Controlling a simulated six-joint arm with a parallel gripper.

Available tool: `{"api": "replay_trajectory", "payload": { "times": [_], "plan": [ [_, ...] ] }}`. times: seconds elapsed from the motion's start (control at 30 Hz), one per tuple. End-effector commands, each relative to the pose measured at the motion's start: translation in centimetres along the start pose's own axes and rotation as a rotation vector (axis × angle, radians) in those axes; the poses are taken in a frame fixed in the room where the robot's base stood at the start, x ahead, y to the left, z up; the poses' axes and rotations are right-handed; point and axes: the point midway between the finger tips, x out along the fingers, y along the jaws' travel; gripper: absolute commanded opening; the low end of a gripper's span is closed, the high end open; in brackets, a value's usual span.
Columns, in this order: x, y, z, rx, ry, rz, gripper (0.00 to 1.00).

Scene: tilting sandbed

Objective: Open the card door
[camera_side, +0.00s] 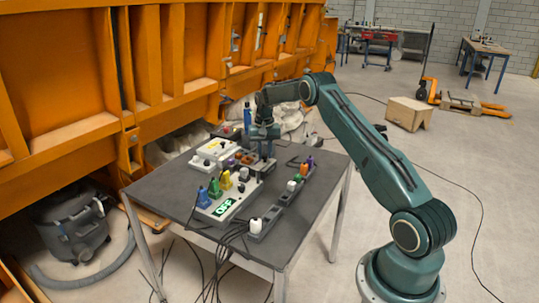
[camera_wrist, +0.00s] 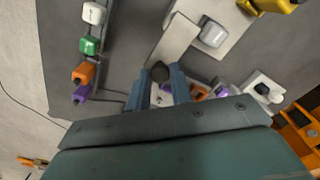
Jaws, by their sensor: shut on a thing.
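My gripper (camera_side: 264,146) points down over the far part of the dark table. In the wrist view its two blue-grey fingers (camera_wrist: 162,84) are shut on a small dark knob (camera_wrist: 160,71). The knob sits at the near end of a light grey flat strip (camera_wrist: 180,40), which looks like the card door. I cannot tell how far the door stands open. In the side view the gripper hides most of the knob and door, beside a grey box with round brown parts (camera_side: 243,159).
A white board (camera_side: 226,205) with blue, green and yellow plugs and a green display stands at the front. A dark strip (camera_side: 281,208) with white, green, orange and purple plugs lies to its right. Black cables hang off the front edge. A blue bottle (camera_side: 247,116) stands behind.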

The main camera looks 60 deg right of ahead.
Motion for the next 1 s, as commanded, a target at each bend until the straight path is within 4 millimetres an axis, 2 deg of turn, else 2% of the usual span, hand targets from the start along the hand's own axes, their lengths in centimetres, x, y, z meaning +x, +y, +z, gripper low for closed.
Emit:
{"api": "replay_trajectory", "payload": {
  "times": [0.57, 0.6, 0.67, 0.7, 1.0],
  "plan": [
    [-0.06, 0.24, 0.18, 0.044, -0.001, 0.000, 0.00],
    [-0.06, 0.24, 0.18, 0.044, -0.001, 0.000, 0.30],
    [-0.06, 0.23, 0.17, 0.044, -0.001, 0.000, 0.41],
    [-0.05, 0.23, 0.17, 0.044, -0.001, 0.000, 0.44],
    [-0.08, 0.19, 0.16, 0.043, 0.000, 0.000, 0.44]
  ]
}}
